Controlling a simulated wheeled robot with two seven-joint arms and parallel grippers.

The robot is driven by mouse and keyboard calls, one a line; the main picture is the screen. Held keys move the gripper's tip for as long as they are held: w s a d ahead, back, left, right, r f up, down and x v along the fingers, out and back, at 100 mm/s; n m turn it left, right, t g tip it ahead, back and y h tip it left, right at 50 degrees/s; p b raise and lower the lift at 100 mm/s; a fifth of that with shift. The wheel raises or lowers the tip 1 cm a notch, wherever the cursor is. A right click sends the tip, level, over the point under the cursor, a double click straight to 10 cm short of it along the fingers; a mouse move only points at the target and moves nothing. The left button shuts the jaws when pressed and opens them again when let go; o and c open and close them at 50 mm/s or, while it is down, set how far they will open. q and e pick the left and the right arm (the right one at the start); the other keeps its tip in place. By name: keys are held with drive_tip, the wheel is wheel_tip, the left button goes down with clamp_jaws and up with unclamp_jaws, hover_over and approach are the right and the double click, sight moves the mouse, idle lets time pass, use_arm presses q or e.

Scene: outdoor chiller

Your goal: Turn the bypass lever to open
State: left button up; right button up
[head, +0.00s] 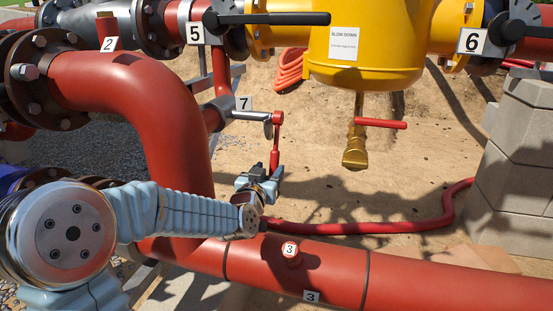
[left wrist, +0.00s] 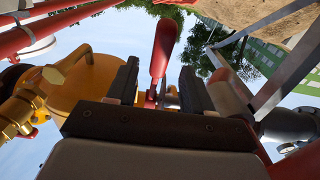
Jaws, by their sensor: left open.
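A red lever (head: 275,148) hangs from a small valve (head: 267,118) beside the tag 7 (head: 243,103) in the head view. Nothing legible names it as the bypass lever. My left gripper (head: 262,177) is just below it, at the lever's lower end. In the left wrist view, a red handle (left wrist: 164,45) rises between the two black fingers of my left gripper (left wrist: 160,88). The fingers are open, with a gap on each side of the handle. My right gripper is not in view.
A thick red pipe (head: 330,268) with tag 3 runs below my left arm. A yellow vessel (head: 365,55) with a red-handled drain valve (head: 380,123) hangs to the right. A red hose (head: 400,226) lies on the ground. Stone blocks (head: 520,160) stand at the far right.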

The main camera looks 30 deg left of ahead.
sight(273, 164)
use_arm(q)
drive_tip(key=x, duration=0.7)
drive_tip(key=shift+w, duration=0.1)
clamp_jaws()
idle(1.2)
